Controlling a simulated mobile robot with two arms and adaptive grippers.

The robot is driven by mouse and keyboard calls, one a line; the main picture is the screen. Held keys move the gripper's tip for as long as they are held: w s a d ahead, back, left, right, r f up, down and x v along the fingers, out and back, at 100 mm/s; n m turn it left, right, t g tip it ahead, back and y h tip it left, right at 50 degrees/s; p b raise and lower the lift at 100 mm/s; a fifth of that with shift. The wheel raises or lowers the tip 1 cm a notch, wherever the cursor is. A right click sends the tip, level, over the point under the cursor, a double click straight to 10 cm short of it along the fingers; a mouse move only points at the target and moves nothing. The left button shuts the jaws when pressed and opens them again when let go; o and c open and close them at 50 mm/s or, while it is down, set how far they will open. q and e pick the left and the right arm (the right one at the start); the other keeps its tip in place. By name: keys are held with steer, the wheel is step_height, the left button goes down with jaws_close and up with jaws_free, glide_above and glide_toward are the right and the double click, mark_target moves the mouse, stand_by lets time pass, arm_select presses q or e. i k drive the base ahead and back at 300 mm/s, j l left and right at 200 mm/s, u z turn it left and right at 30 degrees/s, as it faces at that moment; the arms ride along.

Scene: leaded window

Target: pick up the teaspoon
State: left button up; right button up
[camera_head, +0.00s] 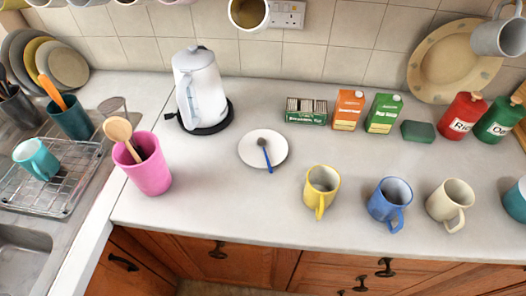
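A small teaspoon (266,155) with a blue handle and a dark bowl end lies on a white saucer (249,150). The saucer sits on the counter in the middle of the head view, in front of the kettle. The spoon's bowl points to the back, and its handle reaches over the saucer's front rim. Neither of my grippers is in this view.
A white kettle (199,85) stands behind left, a pink pot (147,168) with a wooden spoon (119,131) to the left. Yellow (322,187), blue (388,200) and cream (451,202) mugs stand at the right front. The counter (230,205) before the saucer is clear.

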mark_target(261, 141)
steer(key=k+l, duration=0.1)
steer(key=l, duration=0.3)
steer(key=k+l, duration=0.15)
steer(key=l, duration=0.25)
steer(key=k+l, duration=0.1)
steer(key=l, duration=0.35)
steer(key=k+l, duration=0.1)
steer(key=l, duration=0.3)
steer(key=u, duration=0.05)
